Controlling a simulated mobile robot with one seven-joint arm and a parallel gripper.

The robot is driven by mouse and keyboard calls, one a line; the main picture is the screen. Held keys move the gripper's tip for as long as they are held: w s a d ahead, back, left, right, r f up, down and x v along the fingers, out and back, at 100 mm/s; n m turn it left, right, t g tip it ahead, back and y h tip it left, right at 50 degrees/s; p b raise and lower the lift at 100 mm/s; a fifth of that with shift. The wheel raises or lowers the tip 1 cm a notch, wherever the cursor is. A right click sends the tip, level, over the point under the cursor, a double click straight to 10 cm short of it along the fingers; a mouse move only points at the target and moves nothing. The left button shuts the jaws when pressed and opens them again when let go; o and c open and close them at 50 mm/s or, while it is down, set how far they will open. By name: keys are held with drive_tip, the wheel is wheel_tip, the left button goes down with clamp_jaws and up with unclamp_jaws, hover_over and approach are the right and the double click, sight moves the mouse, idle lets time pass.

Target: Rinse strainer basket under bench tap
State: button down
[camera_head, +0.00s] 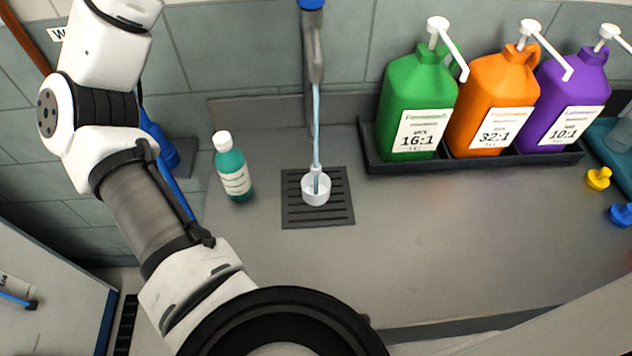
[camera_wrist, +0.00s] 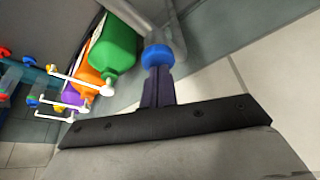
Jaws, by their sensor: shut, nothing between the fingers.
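The small white strainer basket (camera_head: 316,191) sits on the dark slotted drain grate (camera_head: 292,216) in the head view. A thin blue stream runs from the bench tap (camera_head: 313,60) down into it. The tap's blue top (camera_head: 311,4) is cut by the upper frame edge. In the wrist view my gripper (camera_wrist: 157,76) is shut and empty, its dark fingers pointing at a blue knob (camera_wrist: 157,56), which looks like the tap's top. I cannot tell whether they touch it. My fingers do not show in the head view. The basket does not show in the wrist view.
A teal bottle (camera_head: 233,170) stands left of the grate. Green (camera_head: 415,90), orange (camera_head: 495,90) and purple (camera_head: 570,85) pump jugs stand in a dark tray (camera_head: 374,161) at the right. Yellow (camera_head: 598,178) and blue (camera_head: 622,214) pieces lie farther right. The front bench middle is clear.

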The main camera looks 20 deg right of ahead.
wheel_tip(320, 180, up, 3)
drive_tip(key=shift+f+p, duration=0.1)
drive_tip(key=shift+p, duration=0.7)
drive_tip(key=shift+r, duration=1.95)
